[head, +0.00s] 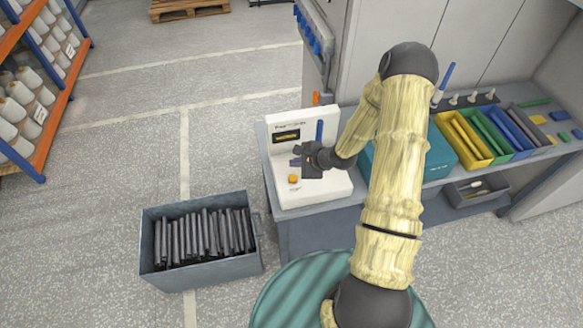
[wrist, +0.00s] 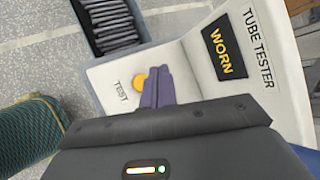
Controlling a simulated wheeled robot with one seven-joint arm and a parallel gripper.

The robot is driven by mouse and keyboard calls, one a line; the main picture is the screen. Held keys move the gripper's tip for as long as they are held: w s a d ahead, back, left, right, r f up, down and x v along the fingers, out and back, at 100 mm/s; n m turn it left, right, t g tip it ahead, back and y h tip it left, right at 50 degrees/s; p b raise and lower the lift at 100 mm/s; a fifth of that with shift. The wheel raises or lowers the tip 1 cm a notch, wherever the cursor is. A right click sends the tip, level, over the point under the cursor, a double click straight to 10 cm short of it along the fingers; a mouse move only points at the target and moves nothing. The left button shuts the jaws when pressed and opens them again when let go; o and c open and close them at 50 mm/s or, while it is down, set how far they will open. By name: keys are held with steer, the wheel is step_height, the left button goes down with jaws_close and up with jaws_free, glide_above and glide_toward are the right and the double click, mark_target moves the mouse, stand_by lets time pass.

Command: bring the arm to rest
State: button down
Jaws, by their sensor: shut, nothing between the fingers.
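My arm reaches from the lower right over the bench. My gripper (head: 297,162) hangs over the white tube tester, and its fingers are together with nothing between them. In the wrist view my gripper (wrist: 157,88) shows as two purple-blue fingers side by side, just right of the yellow test button. The tube tester (head: 330,187) stands on the bench's left end, and its display (wrist: 223,53) reads "WORN". The yellow button (head: 293,179) is on its sloped front. A blue tube (head: 319,131) stands upright at the tester's back; its lower end is hidden by my gripper.
A grey bin (head: 190,274) of dark tubes stands on the floor left of the bench (head: 300,232). Yellow, green and blue trays (head: 463,140) line the bench's right side, beside a teal box (head: 433,165). A shelf of white bobbins (head: 35,90) is at far left.

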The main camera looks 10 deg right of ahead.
steer(key=s+d+r+n+g+h, duration=0.25)
steer(key=s+r+n+h, duration=0.4)
steer(key=r+n, duration=0.55)
steer(key=s+a+r+n+g, duration=0.1)
steer(key=s+r+n, duration=0.2)
steer(key=s, duration=0.3)
steer(key=s+a+r+n+b, duration=0.1)
steer(key=s+a+r+n, duration=0.1)
steer(key=s+r, duration=0.4)
steer(key=shift+s+n+g, duration=0.35)
steer(key=shift+s+n, duration=0.45)
